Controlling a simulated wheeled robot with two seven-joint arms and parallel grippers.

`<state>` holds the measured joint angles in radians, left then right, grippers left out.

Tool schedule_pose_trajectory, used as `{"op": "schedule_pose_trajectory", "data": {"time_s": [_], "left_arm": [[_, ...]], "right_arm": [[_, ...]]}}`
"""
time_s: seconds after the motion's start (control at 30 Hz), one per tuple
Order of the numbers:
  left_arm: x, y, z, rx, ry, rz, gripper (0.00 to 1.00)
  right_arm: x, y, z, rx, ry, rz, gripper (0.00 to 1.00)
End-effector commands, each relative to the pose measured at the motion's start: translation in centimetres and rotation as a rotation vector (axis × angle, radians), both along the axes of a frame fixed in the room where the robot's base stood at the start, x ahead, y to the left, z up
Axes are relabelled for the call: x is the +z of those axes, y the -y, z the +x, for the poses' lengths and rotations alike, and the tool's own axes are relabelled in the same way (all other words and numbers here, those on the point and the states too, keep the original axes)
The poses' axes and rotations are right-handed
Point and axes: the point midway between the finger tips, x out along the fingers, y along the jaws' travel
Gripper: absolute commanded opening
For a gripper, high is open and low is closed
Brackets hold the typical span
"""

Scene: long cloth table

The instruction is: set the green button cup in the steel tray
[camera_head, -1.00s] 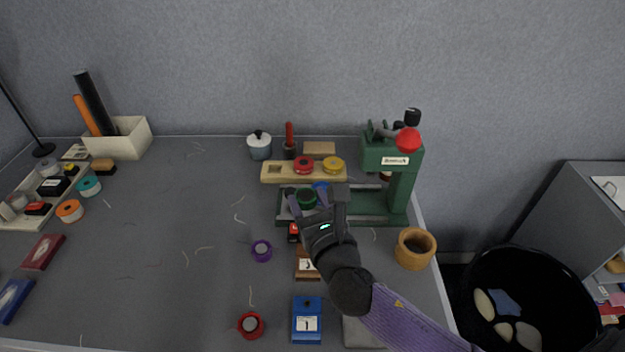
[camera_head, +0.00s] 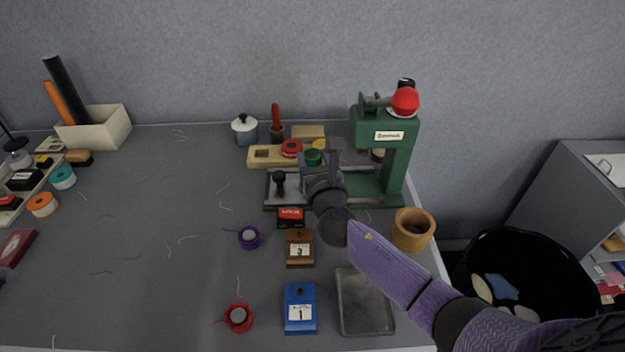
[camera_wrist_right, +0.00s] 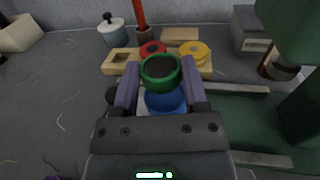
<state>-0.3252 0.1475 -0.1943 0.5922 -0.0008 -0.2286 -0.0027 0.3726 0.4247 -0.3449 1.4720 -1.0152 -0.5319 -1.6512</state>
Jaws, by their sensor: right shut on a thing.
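The green button cup (camera_head: 313,157), a round green ring with a dark inside, sits between the fingers of my right gripper (camera_head: 320,166). In the right wrist view the green cup (camera_wrist_right: 161,71) is held between the two purple-grey fingers (camera_wrist_right: 162,85), above the press base. A blue cup (camera_wrist_right: 165,98) shows just below it and nearer the wrist. The steel tray (camera_head: 365,302) is a flat, empty grey rectangle at the table's front right, partly beside my right forearm. My left gripper is not in view.
A green press (camera_head: 388,150) stands right of the gripper. A wooden block (camera_head: 262,157) holds red and yellow cups behind it. A wooden pot (camera_head: 412,229), brown box (camera_head: 299,248) and blue box (camera_head: 299,309) stand around the tray's sides.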

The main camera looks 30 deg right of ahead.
Motion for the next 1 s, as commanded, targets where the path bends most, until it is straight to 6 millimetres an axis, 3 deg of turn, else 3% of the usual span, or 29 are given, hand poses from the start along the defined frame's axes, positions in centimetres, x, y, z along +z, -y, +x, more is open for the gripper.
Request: {"op": "schedule_pose_trajectory", "data": {"time_s": [0.03, 0.1, 0.47, 0.5, 0.63, 1.0], "left_arm": [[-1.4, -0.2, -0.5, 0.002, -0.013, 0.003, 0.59], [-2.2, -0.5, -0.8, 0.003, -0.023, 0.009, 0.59], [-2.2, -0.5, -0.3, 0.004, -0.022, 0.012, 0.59], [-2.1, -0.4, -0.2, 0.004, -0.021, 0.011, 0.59], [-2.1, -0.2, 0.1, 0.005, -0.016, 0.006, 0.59], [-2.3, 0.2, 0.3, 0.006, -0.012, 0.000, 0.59]], "right_arm": [[-2.0, 0.0, 0.0, 0.001, -0.006, 0.001, 0.00], [-3.3, 0.0, 0.0, 0.000, -0.006, 0.000, 0.00], [-3.3, 0.0, 0.0, 0.000, -0.001, -0.001, 0.00], [-3.2, 0.0, 0.0, 0.000, 0.000, -0.001, 0.62], [-3.1, 0.0, 0.0, 0.000, 0.000, -0.001, 0.90], [-3.2, -0.1, -0.4, 0.001, 0.000, -0.001, 0.91]]}}
